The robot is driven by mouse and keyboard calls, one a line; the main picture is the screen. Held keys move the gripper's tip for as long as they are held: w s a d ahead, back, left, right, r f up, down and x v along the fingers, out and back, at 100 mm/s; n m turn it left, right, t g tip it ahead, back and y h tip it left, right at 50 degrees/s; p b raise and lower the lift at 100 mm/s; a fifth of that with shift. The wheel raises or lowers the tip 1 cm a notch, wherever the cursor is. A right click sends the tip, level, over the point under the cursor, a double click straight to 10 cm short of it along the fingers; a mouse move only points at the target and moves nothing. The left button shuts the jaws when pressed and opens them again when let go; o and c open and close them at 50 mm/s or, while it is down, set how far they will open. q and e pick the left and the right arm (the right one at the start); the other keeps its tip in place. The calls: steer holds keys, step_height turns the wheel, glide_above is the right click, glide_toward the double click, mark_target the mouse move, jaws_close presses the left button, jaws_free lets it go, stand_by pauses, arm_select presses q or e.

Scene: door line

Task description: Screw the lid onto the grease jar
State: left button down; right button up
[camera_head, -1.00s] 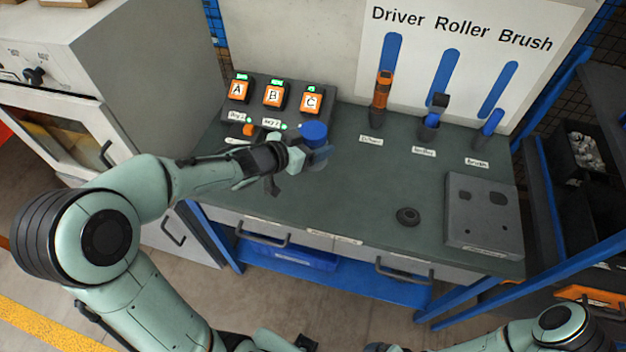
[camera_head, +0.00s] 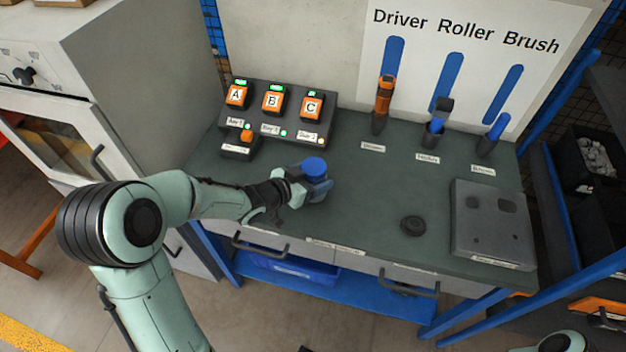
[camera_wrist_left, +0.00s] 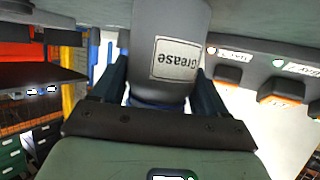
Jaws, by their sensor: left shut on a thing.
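The grease jar (camera_wrist_left: 165,30) is a grey cylinder with a white "Grease" label, upside down in the left wrist view. Its blue top (camera_head: 314,167) shows in the head view; I cannot tell whether this is a lid. My left gripper (camera_head: 312,188) is shut on the jar, its fingers on either side, near the bench's front left. Whether the jar touches the bench is hidden. A black round disc with a ridged rim (camera_head: 413,225), possibly a lid, lies on the bench right of the jar, apart from it. My right gripper is out of view.
A panel with switches A, B and C (camera_head: 272,108) stands behind the jar. An orange driver (camera_head: 384,97), a roller (camera_head: 437,120) and a brush (camera_head: 494,133) stand at the back. A grey plate (camera_head: 492,225) lies right. The bench middle (camera_head: 365,185) is clear.

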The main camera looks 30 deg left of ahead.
arm_select(q)
steer(key=shift+f, duration=0.35)
steer(key=shift+f, duration=0.25)
jaws_free()
steer(key=shift+r, duration=0.15)
steer(key=shift+s+r, duration=0.15)
steer(key=shift+r, duration=0.1)
steer(key=p+v, duration=0.1)
steer(key=v, duration=1)
steer(key=shift+s, duration=0.35)
steer(key=shift+a, duration=0.1)
